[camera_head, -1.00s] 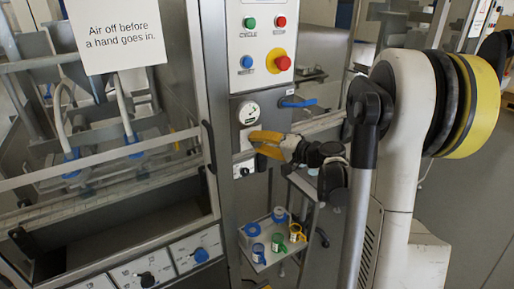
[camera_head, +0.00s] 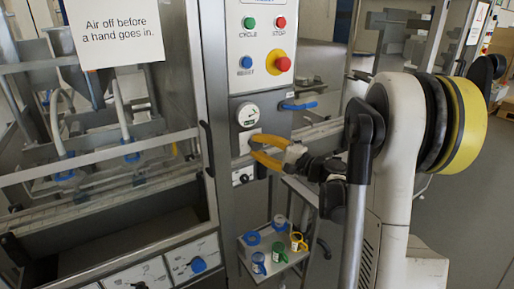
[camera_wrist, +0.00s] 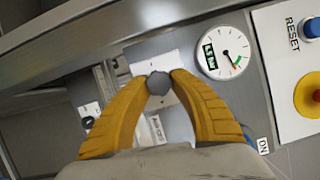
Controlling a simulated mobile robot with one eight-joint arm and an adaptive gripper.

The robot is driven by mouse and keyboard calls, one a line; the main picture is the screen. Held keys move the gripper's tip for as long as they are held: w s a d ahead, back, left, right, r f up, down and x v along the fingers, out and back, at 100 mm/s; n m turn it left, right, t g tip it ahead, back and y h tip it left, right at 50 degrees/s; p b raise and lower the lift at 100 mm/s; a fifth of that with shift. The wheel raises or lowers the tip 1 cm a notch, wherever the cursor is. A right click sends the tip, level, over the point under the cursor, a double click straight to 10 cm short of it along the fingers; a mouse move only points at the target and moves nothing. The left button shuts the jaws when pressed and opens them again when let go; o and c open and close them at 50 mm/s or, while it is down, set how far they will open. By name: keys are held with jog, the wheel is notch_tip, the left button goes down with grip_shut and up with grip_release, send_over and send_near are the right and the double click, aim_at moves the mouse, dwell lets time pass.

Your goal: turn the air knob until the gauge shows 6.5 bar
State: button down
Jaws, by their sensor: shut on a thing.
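The air knob (camera_wrist: 158,83) is a small dark grey knob on a white plate (camera_wrist: 172,56). My gripper (camera_wrist: 158,79) has its two yellow fingertips closed on the knob from both sides. In the head view my gripper (camera_head: 252,147) reaches the panel from the right, and its fingers hide the knob. The round white gauge (camera_wrist: 223,52) is beside the knob, and it also shows in the head view (camera_head: 248,115) just above my gripper. Its needle points near a green band. Its small dark display is too small to read surely.
Above the gauge are the blue reset button (camera_head: 246,63) and red stop knob (camera_head: 283,64). A blue lever (camera_head: 299,105) sits right of the gauge. A cart shelf with blue, green and yellow items (camera_head: 278,223) stands below. A door handle (camera_head: 207,148) is at left.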

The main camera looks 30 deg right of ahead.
dwell(0.3)
jog(key=c, duration=1.1)
grip_release()
jog(key=v, duration=1.2)
jog(key=shift+r, duration=0.1)
